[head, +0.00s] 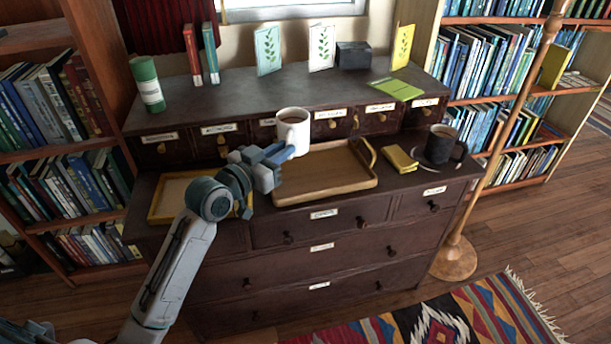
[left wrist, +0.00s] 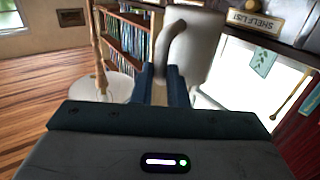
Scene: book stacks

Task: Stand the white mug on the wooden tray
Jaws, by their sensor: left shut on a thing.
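The white mug (head: 293,127) is upright in the head view, with a dark brownish inside. My left gripper (head: 281,153) is shut on the mug and holds it in front of the small drawers, over the left back part of the wooden tray as seen from the head. In the left wrist view the mug (left wrist: 200,45) sits at the fingertips (left wrist: 165,85), with its handle between or close beside the fingers. The wooden tray (head: 330,187) lies on the cabinet's lower top and its visible floor is empty. My right gripper is not in view.
A black mug (head: 439,145) on a dark saucer and a yellow block-like item (head: 400,158) stand right of the tray. A shallow yellow-framed tray (head: 165,208) lies left, partly behind my arm. Books, cards and a green cylinder (head: 147,84) stand on the upper shelf.

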